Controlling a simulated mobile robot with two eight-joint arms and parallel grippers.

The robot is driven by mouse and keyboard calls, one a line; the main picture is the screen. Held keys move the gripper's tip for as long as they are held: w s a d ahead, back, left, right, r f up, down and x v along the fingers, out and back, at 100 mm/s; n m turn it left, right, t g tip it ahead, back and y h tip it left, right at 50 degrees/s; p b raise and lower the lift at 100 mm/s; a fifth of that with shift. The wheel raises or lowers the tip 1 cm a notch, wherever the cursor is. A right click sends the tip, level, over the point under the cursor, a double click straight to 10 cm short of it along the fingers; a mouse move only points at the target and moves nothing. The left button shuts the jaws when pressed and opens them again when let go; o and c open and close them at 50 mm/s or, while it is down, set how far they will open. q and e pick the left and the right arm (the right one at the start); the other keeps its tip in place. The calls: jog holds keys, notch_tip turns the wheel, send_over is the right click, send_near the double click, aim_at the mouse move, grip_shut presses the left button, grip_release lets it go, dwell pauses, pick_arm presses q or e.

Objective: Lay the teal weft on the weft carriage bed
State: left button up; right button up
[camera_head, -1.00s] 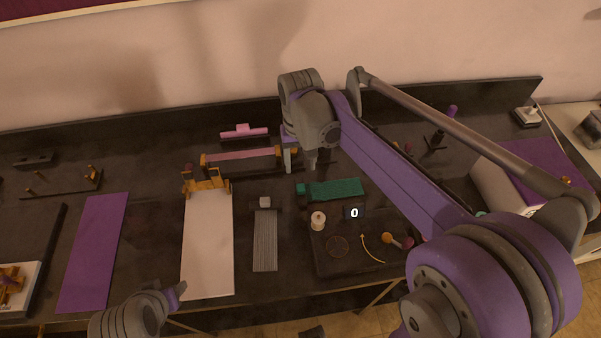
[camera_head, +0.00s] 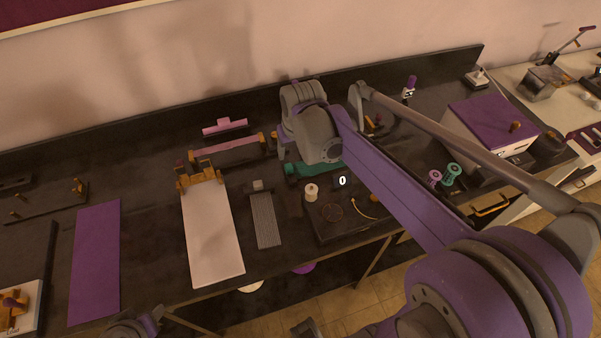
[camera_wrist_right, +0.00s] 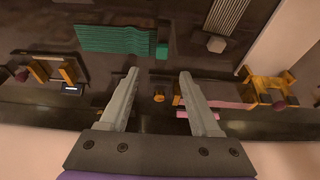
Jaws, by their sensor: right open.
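The teal weft (camera_head: 300,170) is a flat, ribbed teal strip on the dark bench. My right wrist partly hides it in the head view; it shows more fully at the top of the right wrist view (camera_wrist_right: 113,39). My right gripper (camera_wrist_right: 159,74) is open with nothing between its fingers, beside the weft and apart from it in that picture. A yellow-ended frame with a pink strip (camera_head: 232,147) stands left of the right wrist; I cannot tell whether it is the weft carriage bed. Part of my left gripper (camera_head: 157,314) shows at the bottom edge; its fingers are unclear.
A white cloth panel (camera_head: 212,240), a grey striped strip (camera_head: 264,222) and a purple panel (camera_head: 95,260) lie left of the weft. A cream spool (camera_head: 311,192) and a display reading 0 (camera_head: 342,181) stand near it. A purple-topped box (camera_head: 492,120) is at right.

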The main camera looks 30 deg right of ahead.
send_over(289, 167)
jog(key=s, duration=0.2)
jog(key=x, duration=0.2)
jog(key=s+x, duration=0.1)
jog(key=x, duration=0.1)
jog(key=shift+f, duration=0.5)
jog(key=shift+a+x, duration=0.2)
jog(key=shift+x, duration=1.15)
jog(key=shift+a+x, duration=0.15)
jog(key=shift+x, duration=1.2)
jog(key=shift+w, duration=0.1)
jog(key=shift+c, duration=0.3)
grip_shut()
